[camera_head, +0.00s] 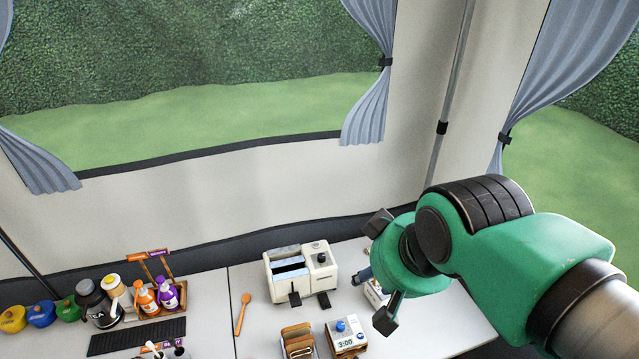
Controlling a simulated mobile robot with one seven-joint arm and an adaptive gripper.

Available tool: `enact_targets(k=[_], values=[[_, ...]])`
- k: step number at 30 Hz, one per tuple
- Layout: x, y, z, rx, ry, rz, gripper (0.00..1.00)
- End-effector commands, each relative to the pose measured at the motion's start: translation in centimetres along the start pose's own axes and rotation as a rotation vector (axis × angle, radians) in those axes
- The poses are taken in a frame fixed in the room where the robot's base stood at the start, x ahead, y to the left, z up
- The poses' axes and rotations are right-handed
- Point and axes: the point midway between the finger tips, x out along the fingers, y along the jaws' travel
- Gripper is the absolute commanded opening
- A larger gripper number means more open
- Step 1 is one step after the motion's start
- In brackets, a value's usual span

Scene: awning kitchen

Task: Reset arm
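My arm (530,255), green with dark joints, reaches in from the right edge in the head view. My gripper (381,271) is at its left end, over the right part of the white table. Its two dark fingers stand wide apart, one at the top and one at the bottom. I see nothing held between them. The wrist hides part of the table behind it.
A white toaster (288,273), a wooden spoon (242,313), a bread rack (298,342) and a timer (346,335) are on the table (205,305). A bottle caddy (158,297) and several coloured jars stand left. A tent wall (200,210) rises behind.

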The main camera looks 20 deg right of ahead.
Motion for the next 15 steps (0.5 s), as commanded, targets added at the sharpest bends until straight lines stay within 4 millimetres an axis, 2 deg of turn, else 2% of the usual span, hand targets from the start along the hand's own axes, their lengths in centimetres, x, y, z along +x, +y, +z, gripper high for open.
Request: enact_targets(k=[9, 15], values=[[3.5, 0.0, 1.9, 0.001, -0.001, 0.0, 0.38], [4.4, 0.0, 2.4, 0.001, 0.0, 0.0, 0.38]])
